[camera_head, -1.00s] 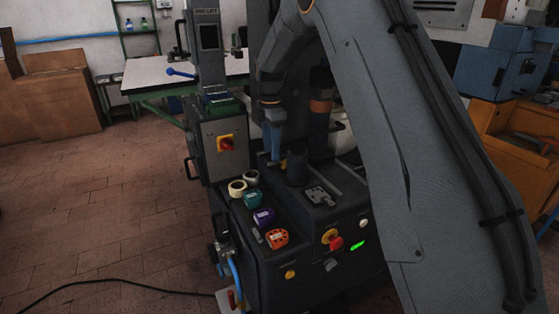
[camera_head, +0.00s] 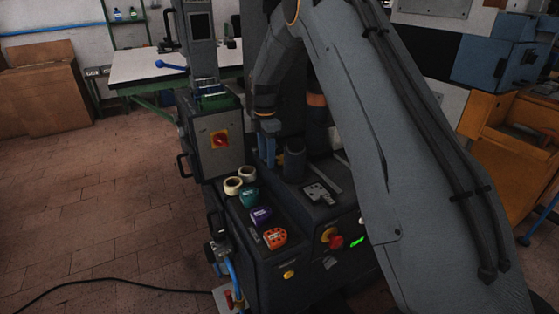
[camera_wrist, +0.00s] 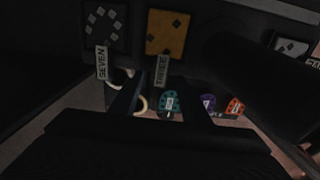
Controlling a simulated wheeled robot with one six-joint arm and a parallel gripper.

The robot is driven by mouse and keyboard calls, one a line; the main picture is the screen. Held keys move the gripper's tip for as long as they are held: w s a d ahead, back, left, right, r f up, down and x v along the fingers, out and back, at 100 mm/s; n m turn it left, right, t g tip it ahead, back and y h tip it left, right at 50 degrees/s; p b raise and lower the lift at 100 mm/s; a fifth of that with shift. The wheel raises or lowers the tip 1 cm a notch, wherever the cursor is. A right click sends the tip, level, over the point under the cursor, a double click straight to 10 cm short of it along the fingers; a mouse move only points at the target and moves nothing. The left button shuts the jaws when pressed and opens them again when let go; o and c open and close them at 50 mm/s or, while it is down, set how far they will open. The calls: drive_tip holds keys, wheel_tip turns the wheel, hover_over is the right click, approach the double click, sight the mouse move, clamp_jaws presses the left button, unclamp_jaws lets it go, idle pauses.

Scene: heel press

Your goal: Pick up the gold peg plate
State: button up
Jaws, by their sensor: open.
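The gold peg plate (camera_wrist: 165,33) shows in the wrist view, upper middle, as a gold square with several dark diamond marks. A tag reading THREE (camera_wrist: 162,70) hangs at its lower edge. I cannot make out the plate in the head view, where my arm and gripper cover that area. My gripper (camera_head: 268,143) points down over the back of the black machine top. In the wrist view its two dark fingers (camera_wrist: 158,98) are apart with nothing held between them, and the plate lies beyond their tips. I cannot tell the exact gap.
A dark plate (camera_wrist: 104,26) tagged SEVEN is left of the gold one. A grey plate (camera_head: 319,193) lies on the machine top (camera_head: 290,215). Cream rolls (camera_head: 233,186) and teal (camera_head: 249,197), purple (camera_head: 261,216) and orange (camera_head: 275,237) pieces line its left side. A dark cylinder (camera_head: 294,165) stands close to my gripper.

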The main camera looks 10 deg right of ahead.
drive_tip(key=shift+f, duration=0.5)
clamp_jaws()
drive_tip(key=shift+r, duration=0.15)
